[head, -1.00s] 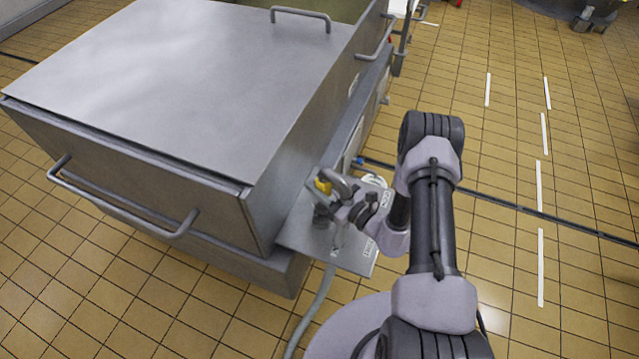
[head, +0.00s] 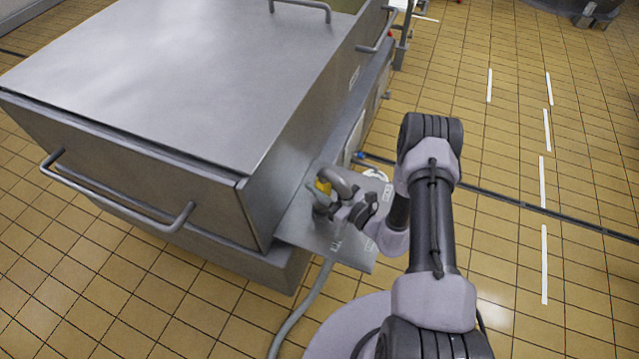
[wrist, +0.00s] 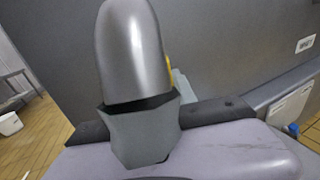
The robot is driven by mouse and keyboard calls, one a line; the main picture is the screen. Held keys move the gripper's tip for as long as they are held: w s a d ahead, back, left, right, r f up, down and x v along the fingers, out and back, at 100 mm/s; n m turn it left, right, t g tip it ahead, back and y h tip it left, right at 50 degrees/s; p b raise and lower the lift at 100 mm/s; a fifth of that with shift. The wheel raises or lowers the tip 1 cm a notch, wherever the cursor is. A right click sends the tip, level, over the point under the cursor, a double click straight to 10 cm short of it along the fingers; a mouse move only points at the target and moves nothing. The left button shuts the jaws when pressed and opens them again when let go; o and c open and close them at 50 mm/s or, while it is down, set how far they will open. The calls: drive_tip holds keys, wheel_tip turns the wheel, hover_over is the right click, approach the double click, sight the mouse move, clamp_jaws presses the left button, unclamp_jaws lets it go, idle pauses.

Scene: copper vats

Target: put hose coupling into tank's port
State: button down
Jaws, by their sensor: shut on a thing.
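The tank (head: 150,85) is a large grey metal vat at the left of the head view. My gripper (head: 347,212) is beside its near right corner, above a grey plate (head: 305,236). In the wrist view my gripper (wrist: 155,128) is shut on the grey collar of the hose coupling (wrist: 140,135). A shiny rounded metal tube (wrist: 130,55) rises from the collar. Curved grey tubing (head: 333,177) and a small yellow part (head: 322,187) show close to the gripper in the head view. The port's opening is not discernible; the gripper and tubing crowd that spot.
A grey hose (head: 305,312) runs from under the plate to the floor. Handrails (head: 120,215) stick out from the tank's front. A dark drain line (head: 480,195) crosses the tiled floor, which is open at the right. A white bucket (wrist: 10,123) stands far left in the wrist view.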

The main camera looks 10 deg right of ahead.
drive_tip(key=shift+f+b, duration=0.35)
drive_tip(key=shift+f, duration=0.15)
drive_tip(key=shift+f+b, duration=0.5)
drive_tip(key=shift+f, duration=0.05)
drive_tip(key=c, duration=0.9)
unclamp_jaws()
